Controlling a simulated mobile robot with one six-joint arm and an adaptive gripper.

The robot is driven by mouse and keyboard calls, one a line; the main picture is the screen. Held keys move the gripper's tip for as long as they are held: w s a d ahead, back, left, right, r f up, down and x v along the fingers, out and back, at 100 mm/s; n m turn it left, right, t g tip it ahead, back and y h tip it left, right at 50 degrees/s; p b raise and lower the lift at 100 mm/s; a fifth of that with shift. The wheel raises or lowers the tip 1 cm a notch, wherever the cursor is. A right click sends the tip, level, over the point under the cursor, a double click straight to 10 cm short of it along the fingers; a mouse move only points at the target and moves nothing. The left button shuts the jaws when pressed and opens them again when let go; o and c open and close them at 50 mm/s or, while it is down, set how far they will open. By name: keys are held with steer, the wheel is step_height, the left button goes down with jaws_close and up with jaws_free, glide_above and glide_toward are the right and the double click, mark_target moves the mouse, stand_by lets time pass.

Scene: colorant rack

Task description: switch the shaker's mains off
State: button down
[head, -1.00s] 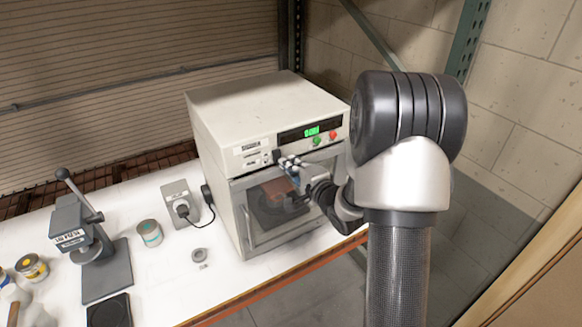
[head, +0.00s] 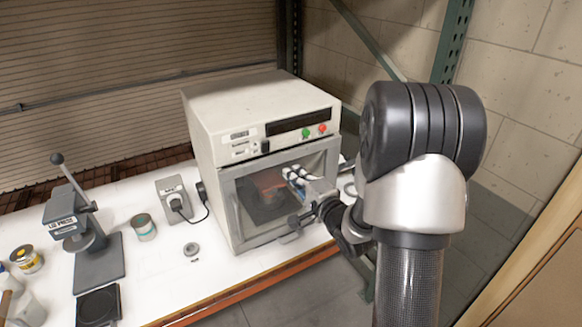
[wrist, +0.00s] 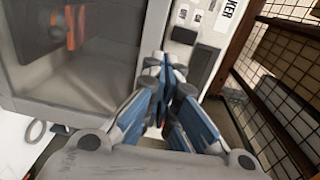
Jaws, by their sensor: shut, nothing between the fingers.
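The shaker (head: 205,118) is a cream box machine on the white bench, with a windowed door below its control strip. Its display (head: 290,122) is dark, with a green and a red button under its right end. A black mains switch (head: 265,147) sits at the left of the strip; it also shows in the wrist view (wrist: 184,35), just beyond my fingers. My gripper (head: 290,177) is shut and empty, in front of the door window, below and right of the switch and apart from it. The wrist view shows its fingertips (wrist: 163,66) together.
A grey socket box (head: 172,191) with a plug and black cable stands left of the shaker. The bench's front edge (head: 270,278) runs below the door.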

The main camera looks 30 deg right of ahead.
steer(key=s, duration=0.2)
steer(key=s+f, duration=0.1)
steer(key=s, duration=0.1)
steer(key=shift+s+a+f, duration=0.1)
steer(key=shift+s+f, duration=0.1)
steer(key=shift+s, duration=0.05)
steer(key=shift+s, duration=0.1)
